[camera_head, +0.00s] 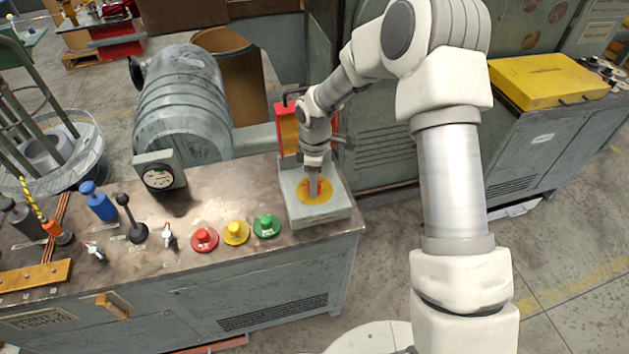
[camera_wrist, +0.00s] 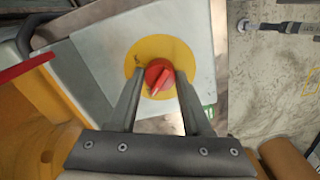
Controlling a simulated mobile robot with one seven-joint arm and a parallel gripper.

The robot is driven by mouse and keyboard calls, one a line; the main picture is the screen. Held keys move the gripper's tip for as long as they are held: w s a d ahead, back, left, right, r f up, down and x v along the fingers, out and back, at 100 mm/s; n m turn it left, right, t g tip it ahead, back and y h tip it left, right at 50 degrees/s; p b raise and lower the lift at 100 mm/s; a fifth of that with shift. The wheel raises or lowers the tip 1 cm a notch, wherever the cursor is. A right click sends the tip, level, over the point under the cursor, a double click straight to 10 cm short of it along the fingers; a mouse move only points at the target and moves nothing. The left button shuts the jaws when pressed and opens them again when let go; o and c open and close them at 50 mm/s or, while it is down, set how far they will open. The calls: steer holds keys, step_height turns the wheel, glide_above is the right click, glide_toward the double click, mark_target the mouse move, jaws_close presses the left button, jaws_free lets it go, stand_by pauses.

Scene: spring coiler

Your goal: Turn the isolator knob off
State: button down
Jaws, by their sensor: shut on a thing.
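The isolator knob (camera_wrist: 158,77) is red and sits at the centre of a yellow disc (camera_wrist: 134,63) on a pale grey box. In the wrist view my gripper (camera_wrist: 161,88) has one finger on each side of the knob, shut on it. The knob's raised grip runs on a slant between the fingers. In the head view the grey isolator box (camera_head: 318,216) stands at the right end of the bench top. My gripper (camera_head: 315,190) reaches down to its yellow disc (camera_head: 312,198), and the fingers hide part of the red knob.
Green (camera_head: 267,226), yellow (camera_head: 236,233) and red (camera_head: 204,240) buttons stand left of the box. A dial gauge (camera_head: 158,177), a black lever (camera_head: 132,222) and small switches are further left. A red and yellow case (camera_head: 287,128) stands close behind my gripper.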

steer(key=shift+c, duration=1.7)
jaws_free()
step_height(320, 180, up, 17)
steer(key=shift+r+p, duration=0.2)
steer(key=shift+p, duration=0.2)
